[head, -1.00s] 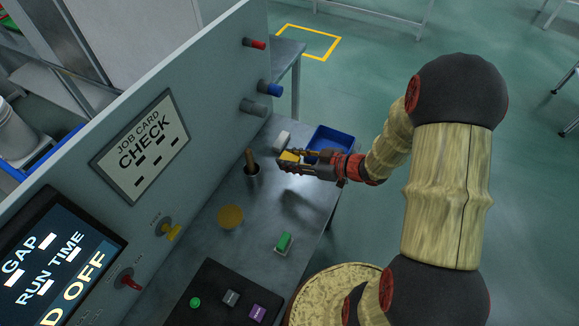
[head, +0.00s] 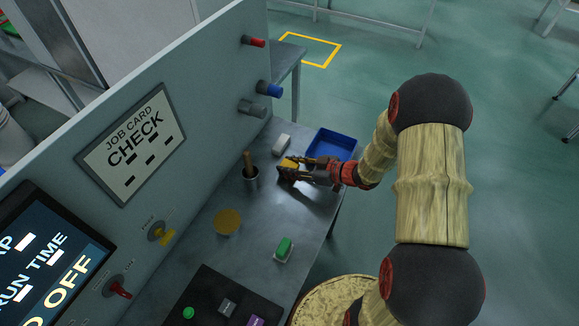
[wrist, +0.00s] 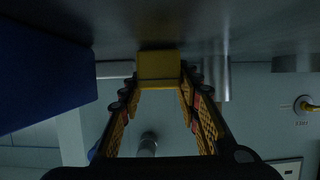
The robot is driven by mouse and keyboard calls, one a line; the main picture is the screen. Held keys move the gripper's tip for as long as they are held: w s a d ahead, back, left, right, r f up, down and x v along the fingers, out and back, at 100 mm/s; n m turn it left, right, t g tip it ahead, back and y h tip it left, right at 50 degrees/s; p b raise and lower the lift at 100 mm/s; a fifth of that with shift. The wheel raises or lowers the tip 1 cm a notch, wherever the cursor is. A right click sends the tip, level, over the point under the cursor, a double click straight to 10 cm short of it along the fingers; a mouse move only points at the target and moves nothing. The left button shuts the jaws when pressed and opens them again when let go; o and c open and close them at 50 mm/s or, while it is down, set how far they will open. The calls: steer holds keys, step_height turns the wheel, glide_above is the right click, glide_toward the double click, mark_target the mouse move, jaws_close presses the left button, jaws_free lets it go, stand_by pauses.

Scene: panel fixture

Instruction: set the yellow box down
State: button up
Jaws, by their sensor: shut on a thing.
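The yellow box (head: 290,162) is between the fingertips of my gripper (head: 288,170), low over the grey bench top. In the wrist view the yellow box (wrist: 159,66) sits between both fingertips of my gripper (wrist: 160,88), which are shut on it. The bench surface (wrist: 220,22) runs across the top of that picture, close to the box. I cannot tell for certain whether the box touches the bench. In the head view the fingers hide part of the box.
A blue tray (head: 333,144) stands right behind my gripper, and a white block (head: 282,145) lies beyond the box. Bare bench lies between.

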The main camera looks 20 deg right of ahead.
steer(key=shift+f, duration=0.15)
steer(key=o, duration=1.1)
steer(key=shift+o, duration=0.5)
